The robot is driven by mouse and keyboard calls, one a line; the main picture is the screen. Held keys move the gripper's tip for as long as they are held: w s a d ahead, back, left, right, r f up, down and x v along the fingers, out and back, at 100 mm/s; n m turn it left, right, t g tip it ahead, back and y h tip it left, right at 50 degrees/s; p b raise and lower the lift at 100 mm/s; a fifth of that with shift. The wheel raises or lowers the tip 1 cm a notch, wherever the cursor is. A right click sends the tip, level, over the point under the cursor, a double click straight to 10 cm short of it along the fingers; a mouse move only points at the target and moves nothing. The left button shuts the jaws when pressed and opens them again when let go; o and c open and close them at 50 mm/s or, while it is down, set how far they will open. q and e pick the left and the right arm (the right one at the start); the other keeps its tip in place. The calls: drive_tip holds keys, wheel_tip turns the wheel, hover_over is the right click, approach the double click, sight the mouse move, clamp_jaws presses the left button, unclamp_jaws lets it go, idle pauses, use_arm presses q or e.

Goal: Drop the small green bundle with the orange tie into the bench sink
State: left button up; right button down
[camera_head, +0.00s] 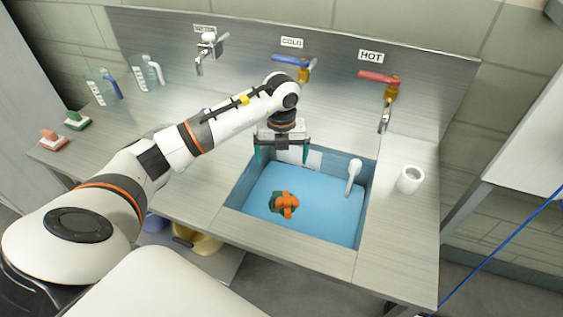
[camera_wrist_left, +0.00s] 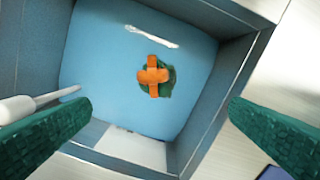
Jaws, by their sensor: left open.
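The small green bundle with the orange tie (camera_head: 285,203) lies inside the bench sink (camera_head: 366,185), over its blue bottom. In the left wrist view the bundle (camera_wrist_left: 154,80) shows its orange cross-shaped tie, with clear blue around it. My left gripper (camera_head: 281,153) is above the back edge of the sink, fingers pointing down. Its two green fingers (camera_wrist_left: 160,128) are wide apart with nothing between them, and the bundle is apart from them. My right gripper is not seen.
A white brush-like tool (camera_head: 353,177) leans at the sink's right side, and a white cup (camera_head: 409,179) stands on the bench to the right. Taps with blue (camera_head: 290,61) and red (camera_head: 378,77) handles are on the back wall.

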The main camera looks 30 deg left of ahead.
use_arm(q)
wheel_tip(320, 180, up, 9)
drive_tip(key=b, duration=0.1)
drive_tip(key=shift+r+b, duration=0.15)
drive_tip(key=shift+b, duration=0.25)
